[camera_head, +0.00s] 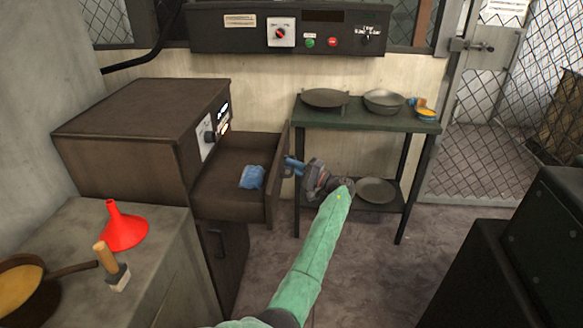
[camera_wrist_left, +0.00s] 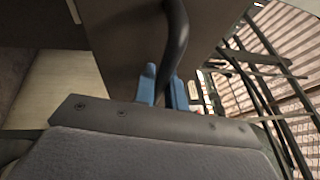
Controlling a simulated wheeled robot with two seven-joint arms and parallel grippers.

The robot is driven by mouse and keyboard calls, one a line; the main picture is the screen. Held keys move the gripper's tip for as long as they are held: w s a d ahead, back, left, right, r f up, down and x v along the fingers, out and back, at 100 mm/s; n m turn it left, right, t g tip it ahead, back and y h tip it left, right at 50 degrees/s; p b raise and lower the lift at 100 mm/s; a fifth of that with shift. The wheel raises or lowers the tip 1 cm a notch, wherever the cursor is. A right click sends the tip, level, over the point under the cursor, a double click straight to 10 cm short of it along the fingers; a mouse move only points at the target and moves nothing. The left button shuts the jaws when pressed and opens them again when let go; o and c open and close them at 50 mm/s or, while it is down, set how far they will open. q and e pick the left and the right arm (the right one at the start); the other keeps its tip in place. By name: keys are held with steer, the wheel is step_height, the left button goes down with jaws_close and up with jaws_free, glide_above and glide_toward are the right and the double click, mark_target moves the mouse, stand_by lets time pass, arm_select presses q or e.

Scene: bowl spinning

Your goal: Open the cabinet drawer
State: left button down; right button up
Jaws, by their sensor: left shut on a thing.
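The cabinet (camera_head: 125,130) is a dark brown box on the left with a small dial panel on its front. Its drawer (camera_head: 277,180) is pulled well out, and a blue item (camera_head: 252,177) lies inside. My left gripper (camera_head: 288,168), at the end of the green-sleeved arm, is at the outer face of the drawer front. In the left wrist view its blue fingers (camera_wrist_left: 163,90) are shut on the dark curved drawer handle (camera_wrist_left: 177,42). Most of the handle is hidden in the head view. My right gripper is not in view.
A green metal table (camera_head: 375,118) with pans stands behind the drawer, and another pan (camera_head: 376,190) is on its lower shelf. A red funnel (camera_head: 122,227), a wooden-handled tool (camera_head: 112,268) and a pan (camera_head: 25,290) are on the left counter. Some floor is clear.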

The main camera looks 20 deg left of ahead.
arm_select(q)
steer(key=shift+f, duration=0.1)
steer(key=c, duration=1.7)
jaws_free()
steer(key=shift+c, duration=0.2)
